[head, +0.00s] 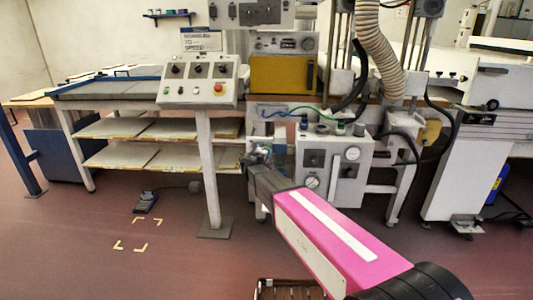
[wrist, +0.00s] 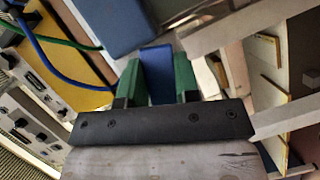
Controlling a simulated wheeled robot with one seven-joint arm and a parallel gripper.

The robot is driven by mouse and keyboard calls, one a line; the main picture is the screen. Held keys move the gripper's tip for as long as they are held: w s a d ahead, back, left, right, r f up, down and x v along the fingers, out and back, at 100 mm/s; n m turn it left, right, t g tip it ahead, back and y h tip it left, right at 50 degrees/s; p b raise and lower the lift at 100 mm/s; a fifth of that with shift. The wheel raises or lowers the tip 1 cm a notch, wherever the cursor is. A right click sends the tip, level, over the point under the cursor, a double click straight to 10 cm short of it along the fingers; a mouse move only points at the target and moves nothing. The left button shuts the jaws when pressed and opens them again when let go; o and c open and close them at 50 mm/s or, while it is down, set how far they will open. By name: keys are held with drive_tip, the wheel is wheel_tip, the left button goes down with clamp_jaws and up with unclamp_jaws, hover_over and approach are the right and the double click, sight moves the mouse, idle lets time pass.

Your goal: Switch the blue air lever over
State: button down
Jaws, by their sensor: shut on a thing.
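The blue lever (wrist: 157,72) shows in the wrist view between the two green finger pads of my gripper (wrist: 158,85). My gripper is shut on it, one pad against each side. In the head view my gripper (head: 254,163) is at the left side of a light grey box (head: 343,180) with round gauges, under the machine. The lever is too small and too covered by my gripper to make out clearly there, so its angle cannot be told.
A blue hose (wrist: 60,64) and a green hose (wrist: 58,40) run close by at the left of the wrist view. A control panel (head: 198,80) on a white post (head: 208,170) stands left of my gripper. The floor in front is mostly clear, with a foot pedal (head: 145,202) at left.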

drive_tip(key=shift+a+f+m+g+y, duration=0.25)
drive_tip(key=shift+a+f+m+y, duration=0.55)
drive_tip(key=shift+m, duration=0.95)
drive_tip(key=shift+a+f+m+g+y, duration=0.15)
drive_tip(key=shift+a+m+g+y, duration=0.25)
drive_tip(key=shift+m+y, duration=1.05)
drive_tip(key=shift+a+f+m+g+y, duration=0.15)
drive_tip(key=shift+a+f+m+y, duration=0.5)
drive_tip(key=shift+m, duration=1.35)
drive_tip(key=shift+a+r, duration=0.15)
drive_tip(key=c, duration=0.8)
unclamp_jaws()
drive_tip(key=shift+c, duration=0.2)
drive_tip(key=v, duration=1)
drive_tip(key=shift+s+r, duration=0.2)
drive_tip(key=shift+s, duration=0.15)
